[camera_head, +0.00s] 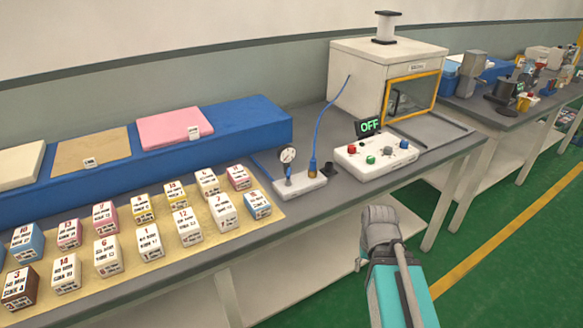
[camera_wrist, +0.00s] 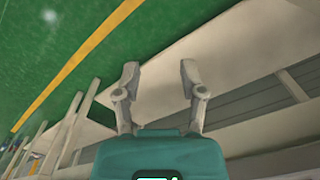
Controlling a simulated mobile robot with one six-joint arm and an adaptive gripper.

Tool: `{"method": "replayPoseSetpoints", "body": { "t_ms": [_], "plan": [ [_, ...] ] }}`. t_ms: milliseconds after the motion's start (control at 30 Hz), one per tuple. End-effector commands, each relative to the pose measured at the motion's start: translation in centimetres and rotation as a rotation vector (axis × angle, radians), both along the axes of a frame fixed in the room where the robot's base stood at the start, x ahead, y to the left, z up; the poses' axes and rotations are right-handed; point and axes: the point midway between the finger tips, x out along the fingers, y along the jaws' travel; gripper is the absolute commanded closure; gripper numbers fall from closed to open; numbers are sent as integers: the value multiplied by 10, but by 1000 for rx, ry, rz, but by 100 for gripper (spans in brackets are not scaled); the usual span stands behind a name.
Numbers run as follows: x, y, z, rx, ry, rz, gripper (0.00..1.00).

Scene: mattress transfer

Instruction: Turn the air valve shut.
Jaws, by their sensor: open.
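The air unit (camera_head: 303,187) is a small white block on the grey bench in the head view. It carries a round dial gauge (camera_head: 288,155) on a stem and a small brass-coloured fitting (camera_head: 312,165) where a blue hose (camera_head: 321,130) comes down. Which small part is the valve handle, and how it is turned, is too small to tell. My gripper (camera_wrist: 159,68) is open and empty in the wrist view, its two grey fingers apart over the floor and a pale lower shelf. My teal arm shows at the lower right of the head view, in front of the bench and apart from the air unit.
Right of the air unit stand a control box (camera_head: 375,157) with coloured knobs, a green "OFF" display (camera_head: 369,127) and a white chamber (camera_head: 372,75) with a yellow-framed door. Several numbered boxes (camera_head: 189,228) stand left on a tan mat. Green floor lies clear at right.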

Motion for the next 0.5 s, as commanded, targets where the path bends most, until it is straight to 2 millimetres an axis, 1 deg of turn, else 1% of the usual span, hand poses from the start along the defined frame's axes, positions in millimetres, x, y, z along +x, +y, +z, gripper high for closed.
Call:
{"method": "replayPoseSetpoints", "body": {
  "t_ms": [167,333,400,500],
  "plan": [
    [13,5,14,0,0,0,47],
    [36,17,38,0,0,-3,47],
    [49,24,50,0,0,-3,47],
    [68,43,70,0,0,-1,47]
  ]
}}
